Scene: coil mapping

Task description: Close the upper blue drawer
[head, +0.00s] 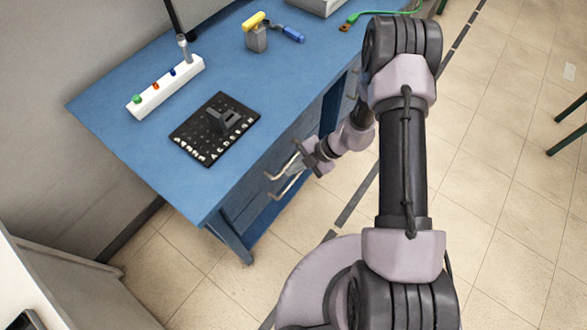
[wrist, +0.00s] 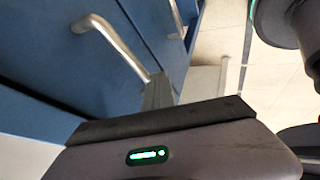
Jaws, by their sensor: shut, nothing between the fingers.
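The blue drawers (head: 246,202) sit under the workbench top, mostly hidden by its edge in the head view. Two metal bar handles show on their fronts, an upper handle (head: 275,176) and a lower handle (head: 287,187). My gripper (head: 297,166) is beside these handles. In the wrist view, a handle (wrist: 112,38) stands out from a blue drawer front (wrist: 60,55), and my shut, empty gripper fingers (wrist: 157,90) are at the near end of it. I cannot tell whether they touch it. How far the upper drawer stands out is hidden.
The blue workbench (head: 120,95) holds a white block with coloured buttons (head: 165,88), a black perforated board (head: 215,130), a yellow-topped grey block (head: 256,36) and a blue tool (head: 290,33).

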